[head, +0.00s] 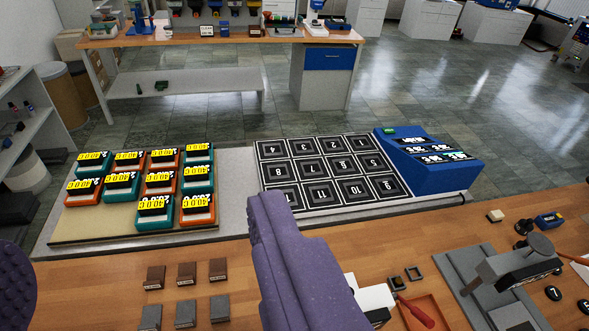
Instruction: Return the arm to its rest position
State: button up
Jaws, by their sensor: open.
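Two purple fingers of my gripper (145,235) show in the head view, one at the lower centre and one cut off at the left edge. They stand wide apart, and nothing is held between them. The centre finger hides part of the wooden bench (90,290) and the front left corner of the numbered black mat (325,170). I cannot tell the exact height of the fingers above the bench. The rest of my arm is not clearly visible.
Several teal and orange timers (155,205) stand on a tan board (75,225) at the left. A blue sloped console (425,160) stands right of the mat. Small blocks (187,273), a red-handled tool (415,310) and a grey press (515,265) occupy the near bench.

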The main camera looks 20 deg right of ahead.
jog(key=shift+r, duration=0.2)
notch_tip(320, 180, down, 12)
jog(key=b, duration=1.1)
jog(key=shift+r, duration=0.25)
